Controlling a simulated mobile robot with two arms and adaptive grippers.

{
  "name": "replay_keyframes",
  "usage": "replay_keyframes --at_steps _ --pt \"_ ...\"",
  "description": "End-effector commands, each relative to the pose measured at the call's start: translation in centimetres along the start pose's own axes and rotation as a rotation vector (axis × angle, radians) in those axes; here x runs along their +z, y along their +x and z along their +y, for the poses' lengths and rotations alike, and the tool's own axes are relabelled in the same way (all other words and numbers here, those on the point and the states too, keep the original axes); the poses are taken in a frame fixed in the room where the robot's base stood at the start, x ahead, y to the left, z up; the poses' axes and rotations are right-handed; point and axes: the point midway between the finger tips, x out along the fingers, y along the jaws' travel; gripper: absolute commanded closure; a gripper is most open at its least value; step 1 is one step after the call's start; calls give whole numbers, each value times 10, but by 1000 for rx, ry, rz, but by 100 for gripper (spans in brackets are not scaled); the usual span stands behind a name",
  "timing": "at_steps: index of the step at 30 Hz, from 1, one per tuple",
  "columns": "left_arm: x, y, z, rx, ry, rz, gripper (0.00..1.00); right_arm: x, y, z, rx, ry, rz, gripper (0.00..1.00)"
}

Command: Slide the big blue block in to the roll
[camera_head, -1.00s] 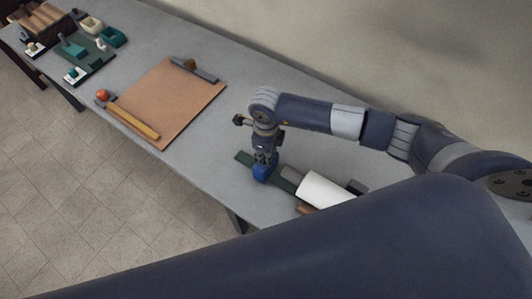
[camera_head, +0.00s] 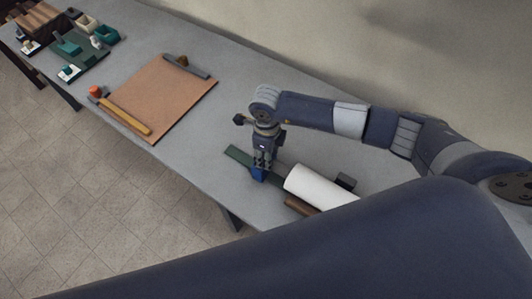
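The big blue block (camera_head: 258,174) sits low on a dark green strip (camera_head: 240,155) on the table, and its upper part is hidden by my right gripper. My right gripper (camera_head: 262,166) points straight down with its fingers at the block's top and appears shut on it. The white roll (camera_head: 318,188) lies just right of the block, with a small gap between them. My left gripper is not in view.
A brown piece (camera_head: 299,205) lies at the roll's near side and a dark block (camera_head: 346,181) behind it. An orange-brown mat (camera_head: 165,98) with a yellow bar (camera_head: 126,117) lies further left. Green trays and small items stand at the far left. The grey table between is clear.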

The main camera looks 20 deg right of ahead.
Motion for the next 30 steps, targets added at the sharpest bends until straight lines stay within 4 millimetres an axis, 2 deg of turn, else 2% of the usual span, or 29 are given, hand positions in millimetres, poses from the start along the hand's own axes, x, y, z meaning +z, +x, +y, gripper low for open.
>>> replay_keyframes --at_steps 4,8,21,25,30 --pt "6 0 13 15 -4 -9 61 2 -2 0 -1 -1 -4 61" --pt "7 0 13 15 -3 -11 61 2 -13 -1 -2 -1 -7 61" --pt "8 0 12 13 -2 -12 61 -1 -99 -2 -3 1 -6 61" --pt "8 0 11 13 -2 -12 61 -2 -114 -1 -1 2 -5 61" --pt "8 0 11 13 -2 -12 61 -3 -120 -1 1 2 -3 61"
